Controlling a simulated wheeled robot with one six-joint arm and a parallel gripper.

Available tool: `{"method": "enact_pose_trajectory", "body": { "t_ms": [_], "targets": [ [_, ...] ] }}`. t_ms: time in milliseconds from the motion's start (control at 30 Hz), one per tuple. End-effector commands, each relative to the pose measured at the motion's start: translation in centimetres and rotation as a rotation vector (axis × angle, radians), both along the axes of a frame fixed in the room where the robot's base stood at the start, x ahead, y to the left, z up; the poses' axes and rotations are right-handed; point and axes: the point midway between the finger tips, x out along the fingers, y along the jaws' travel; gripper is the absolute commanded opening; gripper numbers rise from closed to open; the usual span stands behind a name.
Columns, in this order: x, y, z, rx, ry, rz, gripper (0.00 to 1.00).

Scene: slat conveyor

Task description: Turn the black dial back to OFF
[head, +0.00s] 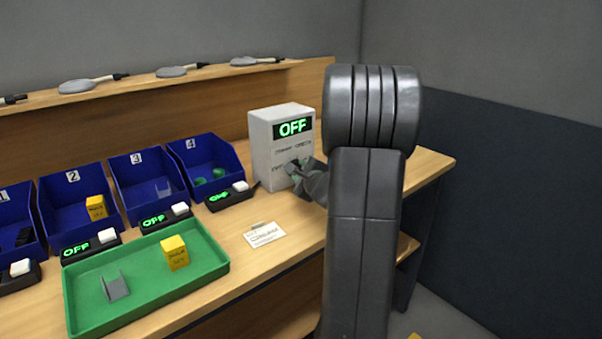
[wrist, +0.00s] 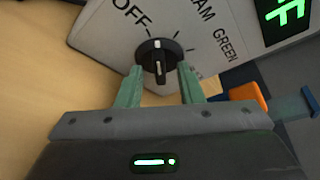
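The black dial (wrist: 158,58) is on the front of the white control box (head: 262,150). In the wrist view, a white line on the dial runs nearly upright in the picture. The printed word OFF is to its upper left and GREEN to its right. The box's display (head: 293,128) reads OFF in green. My gripper (wrist: 160,72) is open, with its two green fingertips at the left and right sides of the dial. I cannot tell whether they touch it. In the head view, my gripper (head: 297,170) is at the box's front and hides the dial.
Blue numbered bins (head: 150,190) stand left of the box, with small switch units before them. A green tray (head: 140,304) holds a yellow block (head: 175,253) and a grey bracket (head: 115,287). A white card (head: 265,235) lies on the bench. Paddles lie on the shelf behind.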

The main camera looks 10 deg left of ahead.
Motion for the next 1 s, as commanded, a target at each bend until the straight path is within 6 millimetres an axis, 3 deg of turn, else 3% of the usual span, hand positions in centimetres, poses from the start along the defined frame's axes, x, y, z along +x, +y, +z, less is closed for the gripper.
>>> {"method": "enact_pose_trajectory", "body": {
  "t_ms": [33, 200, 1000],
  "targets": [
    [-0.01, 0.00, -0.01, 0.000, 0.000, 0.000, 0.32],
    [-0.03, -0.01, 0.00, 0.000, 0.000, 0.000, 0.00],
    [-0.09, 0.11, -0.80, -0.104, -0.136, 0.003, 0.00]
  ]
}}
